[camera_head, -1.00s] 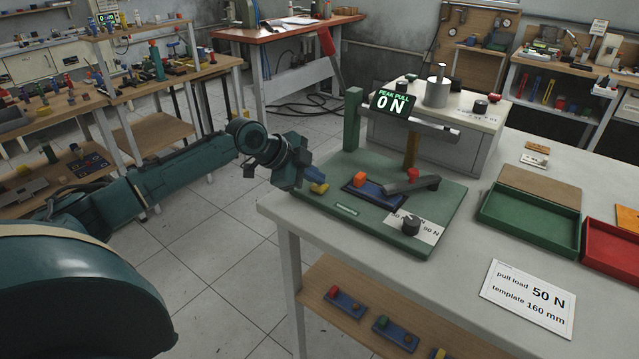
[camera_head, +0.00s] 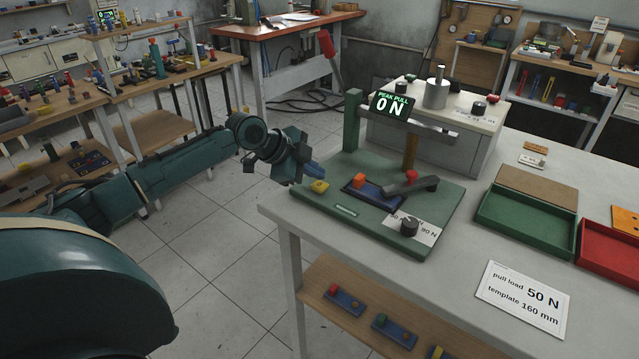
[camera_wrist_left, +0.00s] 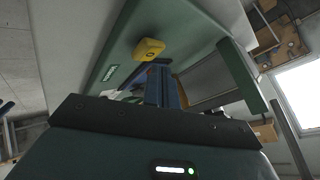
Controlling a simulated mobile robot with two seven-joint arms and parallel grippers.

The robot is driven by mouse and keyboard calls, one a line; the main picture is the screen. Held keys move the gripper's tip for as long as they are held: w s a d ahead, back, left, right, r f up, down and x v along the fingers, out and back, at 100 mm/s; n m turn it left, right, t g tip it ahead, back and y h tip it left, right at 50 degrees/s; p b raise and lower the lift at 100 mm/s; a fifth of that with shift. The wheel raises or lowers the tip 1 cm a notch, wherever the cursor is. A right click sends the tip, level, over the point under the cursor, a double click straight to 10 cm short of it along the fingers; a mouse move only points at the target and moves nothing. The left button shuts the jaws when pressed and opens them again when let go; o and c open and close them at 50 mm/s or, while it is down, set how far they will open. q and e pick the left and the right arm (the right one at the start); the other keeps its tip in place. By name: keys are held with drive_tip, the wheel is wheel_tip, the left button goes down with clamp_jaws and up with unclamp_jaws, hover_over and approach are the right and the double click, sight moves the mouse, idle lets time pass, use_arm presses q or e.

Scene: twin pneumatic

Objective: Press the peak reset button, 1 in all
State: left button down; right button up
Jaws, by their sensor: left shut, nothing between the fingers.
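The yellow button (camera_head: 320,186), which I take to be the peak reset button, sits at the left corner of the green base plate (camera_head: 300,203). It shows in full in the head view, and in the left wrist view (camera_wrist_left: 149,49) just beyond the fingertips. My left gripper (camera_head: 313,170) is shut, with its blue fingers together and empty. The fingers (camera_wrist_left: 162,84) appear a little behind and above the button, apart from it. The peak pull display (camera_head: 391,106) reads 0 N. My right gripper is not in view.
A green post (camera_head: 353,120) rises behind. A green tray (camera_head: 527,222) and a red tray (camera_head: 609,250) stand at right. The table front is clear around the sign (camera_head: 522,297).

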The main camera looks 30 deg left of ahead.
sight(314, 186)
use_arm(q)
drive_tip(key=shift+r+p, duration=2.35)
drive_tip(key=shift+r, duration=0.25)
drive_tip(key=shift+f, duration=0.1)
